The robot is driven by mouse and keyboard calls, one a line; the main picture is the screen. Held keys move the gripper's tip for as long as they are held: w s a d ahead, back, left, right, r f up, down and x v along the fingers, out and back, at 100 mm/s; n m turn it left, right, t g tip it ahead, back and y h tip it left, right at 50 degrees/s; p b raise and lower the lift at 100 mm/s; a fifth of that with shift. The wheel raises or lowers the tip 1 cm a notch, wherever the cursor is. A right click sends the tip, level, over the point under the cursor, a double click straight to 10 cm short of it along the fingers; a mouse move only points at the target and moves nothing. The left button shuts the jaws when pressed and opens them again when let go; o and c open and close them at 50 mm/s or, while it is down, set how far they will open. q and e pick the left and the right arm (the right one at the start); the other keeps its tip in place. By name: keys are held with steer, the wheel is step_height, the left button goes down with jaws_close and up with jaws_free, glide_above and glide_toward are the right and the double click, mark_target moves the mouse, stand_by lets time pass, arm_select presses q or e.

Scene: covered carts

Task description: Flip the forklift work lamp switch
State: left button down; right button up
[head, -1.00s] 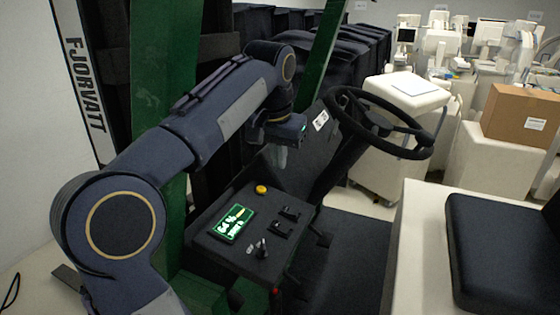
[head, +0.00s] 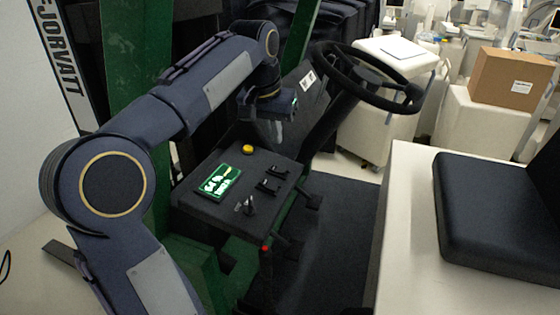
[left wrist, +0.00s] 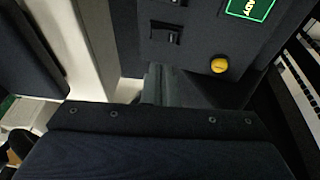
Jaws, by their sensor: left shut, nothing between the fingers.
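The forklift's dark control panel (head: 200,209) carries a lit green display (head: 220,182), a yellow knob (head: 247,150), two black rocker switches (head: 272,178) and a small key-like lever (head: 245,206). Which one is the work lamp switch cannot be read. My left gripper (head: 276,134) is shut and empty, pointing down beyond the panel's far edge, right of the yellow knob. In the left wrist view, the shut fingers (left wrist: 165,87) show near a black rocker switch (left wrist: 165,37) and the yellow knob (left wrist: 219,65), apart from both. My right gripper is not in view.
The steering wheel (head: 368,78) and its column stand right of my left gripper. A green mast post (head: 130,60) rises behind my arm. The black seat (head: 500,220) is at right. White covered carts and a cardboard box (head: 515,78) stand behind.

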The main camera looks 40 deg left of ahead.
mark_target(281, 170)
arm_select(q)
steer(key=x, duration=0.6)
steer(key=shift+s+d+f, duration=0.2)
steer(key=shift+s+f, duration=0.05)
steer(key=shift+f, duration=0.1)
steer(key=shift+d+f, duration=0.15)
steer(key=shift+f, duration=0.6)
steer(key=shift+w+d+f+y, duration=0.1)
steer(key=shift+d+f+y, duration=0.3)
steer(key=shift+y, duration=0.1)
steer(key=shift+f, duration=0.1)
steer(key=shift+a, duration=0.2)
